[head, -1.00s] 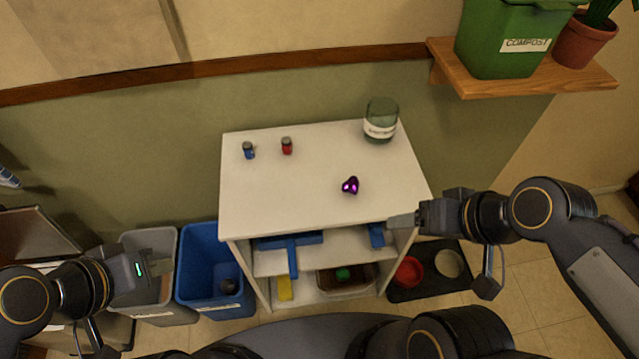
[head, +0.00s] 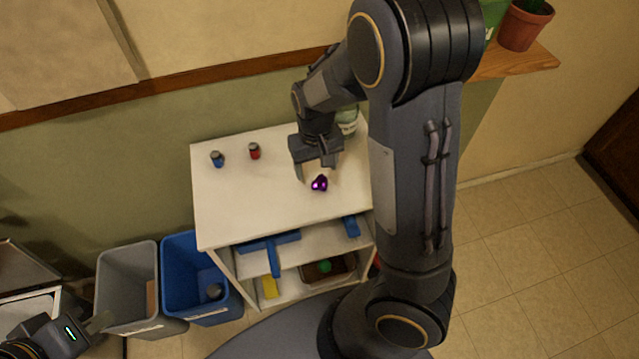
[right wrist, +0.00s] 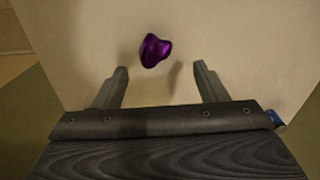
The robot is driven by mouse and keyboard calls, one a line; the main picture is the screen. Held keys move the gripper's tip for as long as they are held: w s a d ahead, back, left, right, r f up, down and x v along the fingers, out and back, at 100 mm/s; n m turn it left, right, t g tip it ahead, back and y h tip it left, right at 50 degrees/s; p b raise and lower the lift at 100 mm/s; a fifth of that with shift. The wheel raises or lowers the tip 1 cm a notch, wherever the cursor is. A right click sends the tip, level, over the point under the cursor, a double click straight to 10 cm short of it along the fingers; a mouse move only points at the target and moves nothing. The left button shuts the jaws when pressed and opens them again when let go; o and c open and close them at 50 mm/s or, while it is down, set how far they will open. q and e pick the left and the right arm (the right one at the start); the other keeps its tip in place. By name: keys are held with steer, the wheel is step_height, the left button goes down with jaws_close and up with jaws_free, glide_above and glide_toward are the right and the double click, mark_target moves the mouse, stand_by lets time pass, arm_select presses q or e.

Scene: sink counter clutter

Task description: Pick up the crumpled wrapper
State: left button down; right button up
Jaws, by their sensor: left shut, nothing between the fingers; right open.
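The crumpled wrapper (head: 319,183) is a small shiny purple lump on the white top of the shelf unit. My right gripper (head: 317,172) is over the shelf top, close to the wrapper, with its fingers pointing down. In the right wrist view the wrapper (right wrist: 154,50) lies ahead of the two spread fingertips (right wrist: 160,74), a little left of their middle, and nothing is between the fingers. Whether the fingertips touch the surface I cannot tell. My left gripper (head: 98,322) is at the lower left, shut and empty, far from the wrapper.
A blue can (head: 217,159) and a red can (head: 254,151) stand at the left of the white top (head: 235,205). A greenish jar (head: 347,122) stands behind my right arm. A grey bin (head: 128,275) and a blue bin (head: 180,270) stand left of the unit.

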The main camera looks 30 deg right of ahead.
mark_target(320, 180)
steer(key=f, duration=0.3)
steer(key=s+f, duration=0.1)
steer(key=shift+d+f, duration=0.2)
steer(key=shift+f, duration=0.2)
steer(key=shift+w+f, duration=0.1)
steer(key=shift+f, duration=0.3)
steer(key=c, duration=1)
